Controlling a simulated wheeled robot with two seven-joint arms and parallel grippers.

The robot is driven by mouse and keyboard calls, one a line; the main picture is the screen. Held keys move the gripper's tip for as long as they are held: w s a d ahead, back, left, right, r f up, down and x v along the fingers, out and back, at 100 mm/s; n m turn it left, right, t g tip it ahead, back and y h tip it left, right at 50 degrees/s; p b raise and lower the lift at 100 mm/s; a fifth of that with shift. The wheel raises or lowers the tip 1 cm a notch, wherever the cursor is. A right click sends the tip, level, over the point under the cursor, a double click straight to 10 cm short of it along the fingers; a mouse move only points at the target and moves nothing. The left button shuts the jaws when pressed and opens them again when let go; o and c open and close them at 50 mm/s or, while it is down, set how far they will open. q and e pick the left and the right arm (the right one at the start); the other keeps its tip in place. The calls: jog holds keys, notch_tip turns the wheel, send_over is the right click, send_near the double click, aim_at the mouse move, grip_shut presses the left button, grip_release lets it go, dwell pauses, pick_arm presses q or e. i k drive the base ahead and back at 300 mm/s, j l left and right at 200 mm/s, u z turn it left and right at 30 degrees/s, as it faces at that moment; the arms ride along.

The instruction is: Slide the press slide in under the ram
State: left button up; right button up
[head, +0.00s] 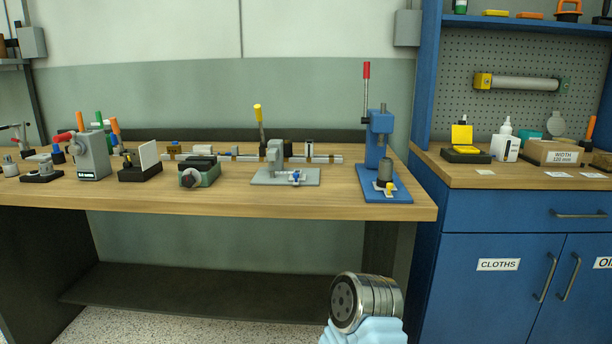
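A blue press (379,135) with a red-tipped lever (366,72) stands at the right end of the wooden bench. On its blue base plate (372,198) is a small press slide with a yellow knob (387,186) at the front. A dark grey cylindrical piece (385,169) stands just behind the knob, in front of the column. The ram is too small to tell apart from the press head, so I cannot tell how far the slide is from it.
A blue cabinet (490,240) with a pegboard stands at right. Bare bench lies between the grey fixture and press.

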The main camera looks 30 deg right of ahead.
aim_at(388, 186)
jog(key=z, duration=1.4)
